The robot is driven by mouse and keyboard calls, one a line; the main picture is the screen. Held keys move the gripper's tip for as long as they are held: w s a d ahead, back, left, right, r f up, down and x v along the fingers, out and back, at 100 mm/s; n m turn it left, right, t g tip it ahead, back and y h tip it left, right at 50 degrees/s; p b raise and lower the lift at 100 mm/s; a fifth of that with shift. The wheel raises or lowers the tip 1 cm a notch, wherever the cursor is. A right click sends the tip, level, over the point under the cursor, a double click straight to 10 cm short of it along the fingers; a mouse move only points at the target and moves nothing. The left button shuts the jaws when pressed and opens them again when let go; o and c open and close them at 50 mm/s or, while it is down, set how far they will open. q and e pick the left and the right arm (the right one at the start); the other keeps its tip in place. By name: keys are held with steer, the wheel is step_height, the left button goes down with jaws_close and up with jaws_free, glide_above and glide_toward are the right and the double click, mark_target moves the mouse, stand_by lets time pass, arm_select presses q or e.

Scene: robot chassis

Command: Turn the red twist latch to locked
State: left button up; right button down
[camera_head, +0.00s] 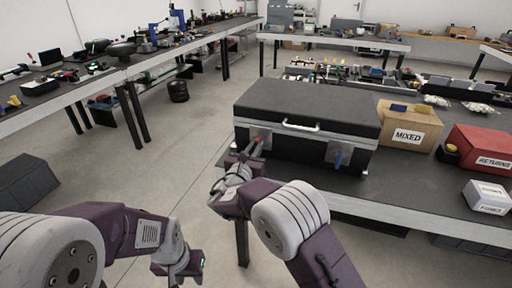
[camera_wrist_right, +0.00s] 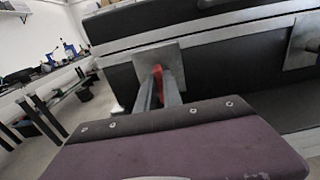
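The black case (camera_head: 306,112) with silver edging and a white front handle stands on the table. Its red twist latch (camera_head: 257,140) is on a grey plate at the left of the front face. The latch also shows in the right wrist view (camera_wrist_right: 159,78), its red lever upright between my fingers. My right gripper (camera_head: 250,152) is at this latch, and its two fingers (camera_wrist_right: 158,92) close in on the lever from both sides. The fingertips partly cover the lever. My left gripper (camera_head: 183,268) hangs low at the bottom, away from the case; its fingers do not show clearly.
A cardboard MIXED box (camera_head: 408,125), a red RETURNS bin (camera_head: 480,150) and a small white box (camera_head: 487,196) stand to the right.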

steer(key=shift+f+m+b, duration=0.25)
steer(key=shift+m+b, duration=0.15)
steer(key=shift+b, duration=0.3)
steer(key=m+b, duration=0.4)
steer(key=b, duration=0.2)
steer(key=m+b, duration=0.5)
steer(key=b, duration=0.1)
steer(key=m+b, duration=0.4)
steer(key=b, duration=0.2)
steer(key=shift+d+f+m+b, duration=0.2)
steer(key=shift+f+m+b, duration=0.1)
steer(key=shift+m+b, duration=0.1)
steer(key=shift+r+m+b, duration=0.15)
steer(key=shift+m+b, duration=1.35)
steer(key=shift+m, duration=0.2)
steer(key=shift+s, duration=0.1)
steer(key=c, duration=1.5)
jaws_free()
steer(key=p+v, duration=0.1)
steer(key=v, duration=0.8)
steer(key=shift+r, duration=0.1)
